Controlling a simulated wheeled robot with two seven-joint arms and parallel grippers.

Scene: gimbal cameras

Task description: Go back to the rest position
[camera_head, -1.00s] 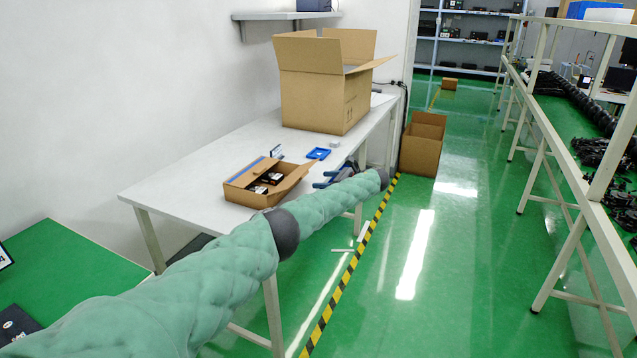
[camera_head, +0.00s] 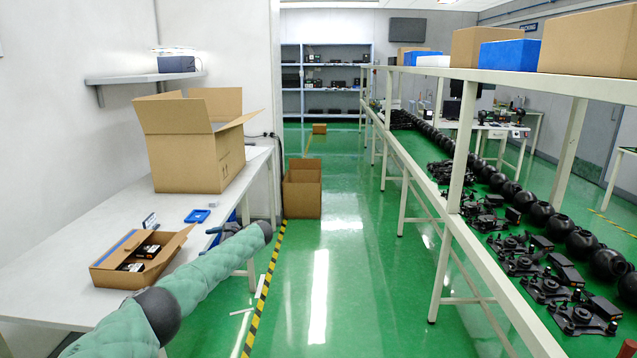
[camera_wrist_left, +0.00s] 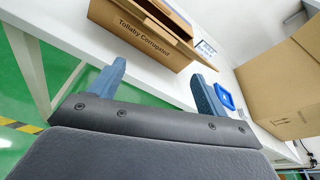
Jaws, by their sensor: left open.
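My left arm comes in from the lower left in the head view. Its left gripper (camera_head: 222,231) is beside the right edge of the white table (camera_head: 70,262), partly hidden by the arm. In the left wrist view the two blue fingers of the left gripper (camera_wrist_left: 155,85) stand wide apart with nothing between them. The small open carton (camera_wrist_left: 145,35) is beyond the fingers; in the head view that small carton (camera_head: 108,277) lies on the table with dark items inside, left of the gripper and apart from it. My right gripper is not in view.
A large open box (camera_head: 185,165) and a blue tray (camera_head: 197,216) are on the table. Another open box (camera_head: 302,195) stands on the floor behind. A long rack (camera_head: 452,215) with black parts runs along the right.

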